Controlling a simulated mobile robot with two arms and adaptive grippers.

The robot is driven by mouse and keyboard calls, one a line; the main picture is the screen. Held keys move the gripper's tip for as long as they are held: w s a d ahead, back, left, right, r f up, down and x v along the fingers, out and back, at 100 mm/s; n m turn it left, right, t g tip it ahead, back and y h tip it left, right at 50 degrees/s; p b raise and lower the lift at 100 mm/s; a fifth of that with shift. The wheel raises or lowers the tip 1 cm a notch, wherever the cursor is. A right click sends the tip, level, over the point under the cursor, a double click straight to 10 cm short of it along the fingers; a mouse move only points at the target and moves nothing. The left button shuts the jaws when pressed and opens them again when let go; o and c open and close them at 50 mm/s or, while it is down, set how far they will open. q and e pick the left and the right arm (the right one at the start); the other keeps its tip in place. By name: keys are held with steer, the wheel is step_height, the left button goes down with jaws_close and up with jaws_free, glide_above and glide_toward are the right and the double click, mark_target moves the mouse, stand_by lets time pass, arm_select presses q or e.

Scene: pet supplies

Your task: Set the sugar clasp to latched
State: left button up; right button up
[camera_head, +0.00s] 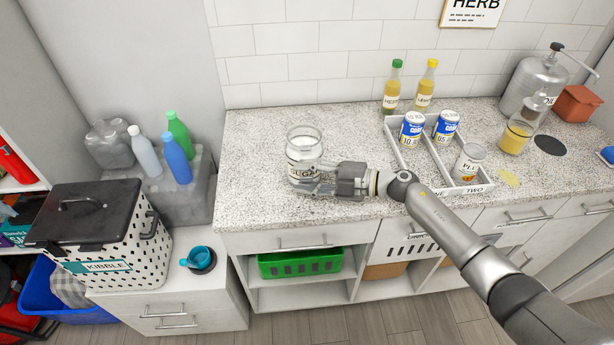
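The sugar jar (303,141) is clear glass with a pale label, standing on the speckled counter (255,170) near its front middle. Only part of its lettering shows. My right gripper (306,182) reaches in from the right, and its fingers lie at the front lower part of the jar, covering some of the label. Whether the fingers touch the jar or are closed on anything is not clear. The clasp is too small or hidden to make out. My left gripper is not in view.
A divided white tray (442,176) with several cans stands to the right, with two bottles (393,88) behind it. A metal canister (538,82) stands at the back right. The counter left of the jar is clear. A kibble bin (100,235) stands at the lower left.

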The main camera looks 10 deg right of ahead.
steer(key=v, duration=1.2)
steer(key=shift+w+f, duration=0.1)
